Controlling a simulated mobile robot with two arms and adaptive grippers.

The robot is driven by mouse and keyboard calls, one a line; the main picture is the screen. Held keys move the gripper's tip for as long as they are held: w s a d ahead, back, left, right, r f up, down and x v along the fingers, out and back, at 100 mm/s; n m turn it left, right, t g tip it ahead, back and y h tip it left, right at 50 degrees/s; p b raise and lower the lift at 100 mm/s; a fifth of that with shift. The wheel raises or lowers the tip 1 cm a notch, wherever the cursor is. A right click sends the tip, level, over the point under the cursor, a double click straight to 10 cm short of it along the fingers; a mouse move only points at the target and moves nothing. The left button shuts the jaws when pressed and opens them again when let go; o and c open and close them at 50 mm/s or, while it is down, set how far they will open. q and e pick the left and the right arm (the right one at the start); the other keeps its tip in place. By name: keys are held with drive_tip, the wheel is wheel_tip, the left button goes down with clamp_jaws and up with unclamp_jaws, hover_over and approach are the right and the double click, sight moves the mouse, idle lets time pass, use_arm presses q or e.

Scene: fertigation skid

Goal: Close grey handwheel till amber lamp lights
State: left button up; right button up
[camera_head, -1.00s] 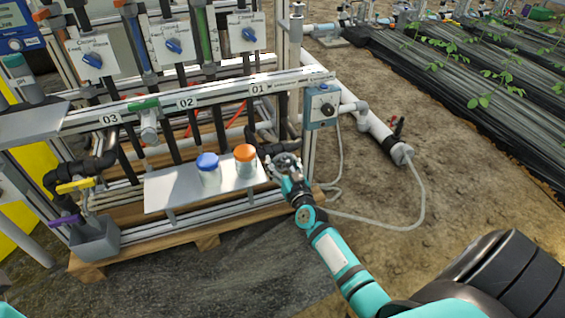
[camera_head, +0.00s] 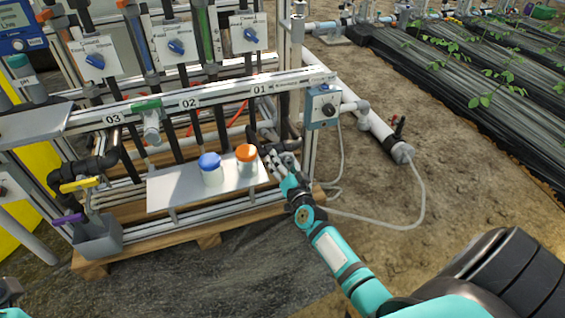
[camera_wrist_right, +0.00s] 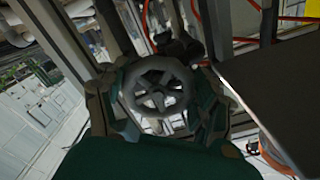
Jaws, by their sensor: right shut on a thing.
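The grey handwheel (camera_wrist_right: 158,88) is a spoked ring in the middle of the right wrist view, low at the skid's right end. In the head view it is mostly hidden by my right gripper (camera_head: 277,158). My right gripper is shut on the handwheel, with its fingers at both sides of the rim in the right wrist view (camera_wrist_right: 158,105). I cannot make out a lit amber lamp in either view.
A metal shelf (camera_head: 170,190) left of my right gripper bears a blue-capped bottle (camera_head: 211,170) and an orange-capped bottle (camera_head: 246,160). A blue-grey control box (camera_head: 323,106) is above right. A pale hose (camera_head: 421,200) loops over open soil on the right.

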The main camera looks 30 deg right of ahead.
idle(0.3)
drive_tip(key=o, duration=1.2)
drive_tip(key=v, duration=1.2)
idle(0.8)
